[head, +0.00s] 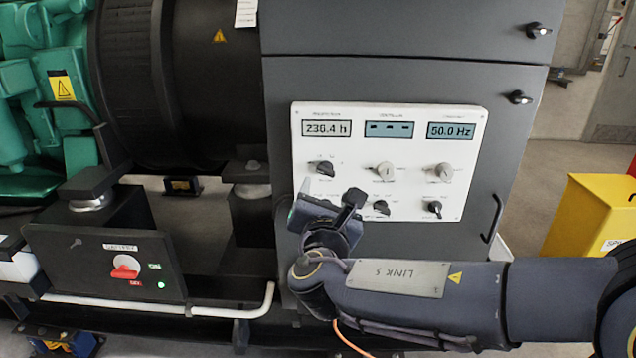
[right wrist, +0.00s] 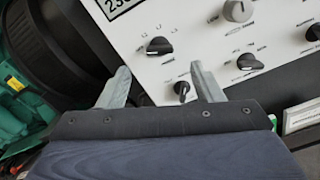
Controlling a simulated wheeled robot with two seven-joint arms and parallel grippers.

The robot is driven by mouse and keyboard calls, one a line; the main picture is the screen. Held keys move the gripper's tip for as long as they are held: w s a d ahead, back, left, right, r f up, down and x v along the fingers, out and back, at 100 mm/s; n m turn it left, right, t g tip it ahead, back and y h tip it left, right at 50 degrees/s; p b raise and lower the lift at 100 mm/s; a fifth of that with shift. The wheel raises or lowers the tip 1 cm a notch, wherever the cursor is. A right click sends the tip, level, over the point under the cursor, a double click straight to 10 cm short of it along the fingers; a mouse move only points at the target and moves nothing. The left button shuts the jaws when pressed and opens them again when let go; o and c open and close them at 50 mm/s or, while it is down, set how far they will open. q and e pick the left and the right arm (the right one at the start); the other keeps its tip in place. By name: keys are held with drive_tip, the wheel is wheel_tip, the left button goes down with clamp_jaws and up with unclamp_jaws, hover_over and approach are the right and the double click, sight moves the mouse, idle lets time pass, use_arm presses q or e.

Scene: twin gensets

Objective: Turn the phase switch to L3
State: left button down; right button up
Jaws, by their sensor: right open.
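The white control panel (head: 405,150) is on the dark genset cabinet. Its upper left black knob (head: 322,169) has several small marks around it and appears to be the phase switch; the print is too small to read surely. This knob shows in the right wrist view (right wrist: 158,46), beyond my fingertips, its grip lying roughly sideways in that picture. My right gripper (head: 320,206) is in front of the panel's lower left. In the right wrist view its fingers (right wrist: 160,80) are apart and empty, with a smaller black knob (right wrist: 182,90) showing between them. My left gripper is not in view.
Other knobs include a grey one (head: 384,172) and black ones at lower middle (head: 381,207) and lower right (head: 434,207). A red switch (head: 125,267) is on a box at left. A door handle (head: 494,218) stands out at right. A yellow bin (head: 590,215) is on the floor.

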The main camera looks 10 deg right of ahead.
sight(327, 174)
drive_tip(key=x, duration=0.7)
drive_tip(key=shift+w+d+p, duration=0.1)
drive_tip(key=shift+w+p, duration=0.3)
drive_tip(key=shift+c, duration=0.4)
drive_tip(key=c, duration=0.9)
drive_tip(key=shift+f+m+b, duration=0.2)
drive_tip(key=shift+m+b, duration=0.1)
drive_tip(key=shift+b, duration=0.5)
drive_tip(key=m+b, duration=0.2)
drive_tip(key=b, duration=0.2)
drive_tip(key=m+b, duration=0.3)
drive_tip(key=b, duration=0.1)
drive_tip(key=m+b, duration=0.3)
drive_tip(key=b, duration=0.2)
drive_tip(key=shift+s+d+f, duration=0.1)
drive_tip(key=shift+d+f, duration=0.05)
drive_tip(key=shift+f, duration=0.2)
drive_tip(key=m+b, duration=0.9)
drive_tip(key=b, duration=0.1)
drive_tip(key=m+b, duration=0.3)
drive_tip(key=m, duration=0.1)
drive_tip(key=shift+f+m+b, duration=0.1)
drive_tip(key=shift+m+b, duration=0.25)
drive_tip(key=shift+m, duration=0.05)
drive_tip(key=shift+m+b, duration=1.25)
drive_tip(key=shift+m, duration=0.95)
drive_tip(key=shift+r, duration=0.2)
